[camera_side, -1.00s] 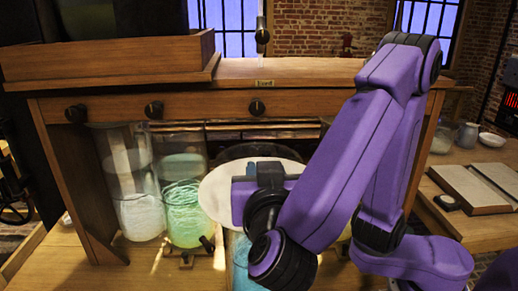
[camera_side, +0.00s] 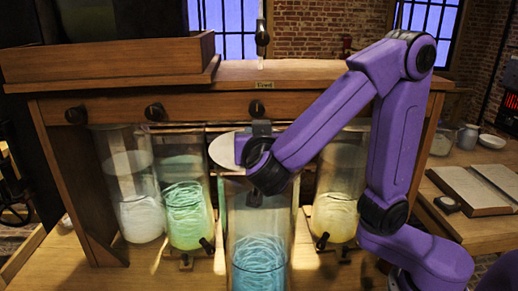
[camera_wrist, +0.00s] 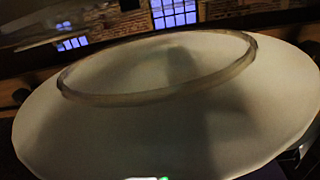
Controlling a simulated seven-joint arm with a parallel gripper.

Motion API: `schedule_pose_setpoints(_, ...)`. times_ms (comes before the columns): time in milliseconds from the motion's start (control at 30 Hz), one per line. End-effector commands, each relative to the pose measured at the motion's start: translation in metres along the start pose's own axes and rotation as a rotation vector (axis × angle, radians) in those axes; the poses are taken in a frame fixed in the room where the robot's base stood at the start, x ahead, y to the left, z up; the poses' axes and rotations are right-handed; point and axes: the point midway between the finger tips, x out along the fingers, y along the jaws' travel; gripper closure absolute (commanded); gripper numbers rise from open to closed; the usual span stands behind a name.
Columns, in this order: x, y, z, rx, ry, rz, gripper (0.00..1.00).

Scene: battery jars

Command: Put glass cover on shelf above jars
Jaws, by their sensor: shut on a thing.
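The glass cover (camera_side: 223,150) is a pale round disc, partly hidden behind my wrist in the side view. It fills most of the wrist view, where a raised ring (camera_wrist: 160,85) shows on its face. My gripper (camera_side: 262,128) is shut on the cover and holds it near the front of the shelf, above and behind the blue jar (camera_side: 258,240). The fingertips are hidden. The wooden shelf (camera_side: 310,72) runs above the jars, with knobs on its front board. A green jar (camera_side: 185,205), a clear jar with white contents (camera_side: 135,190) and a yellowish jar (camera_side: 338,190) stand beneath it.
A wooden box (camera_side: 110,58) takes up the shelf's left side. A thin hanging rod (camera_side: 262,35) stands near its middle. The shelf top right of the box looks clear. An open book (camera_side: 475,188) lies on the right table.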

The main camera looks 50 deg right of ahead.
Motion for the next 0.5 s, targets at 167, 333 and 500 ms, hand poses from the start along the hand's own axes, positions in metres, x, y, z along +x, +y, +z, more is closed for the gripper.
schedule_pose_setpoints(167,0.006,0.0,0.024,-0.005,0.003,0.0,1.0)
schedule_pose_setpoints(333,0.006,0.0,0.03,0.0,0.002,0.001,1.0)
schedule_pose_setpoints(500,0.006,0.0,0.03,0.001,0.002,0.0,1.0)
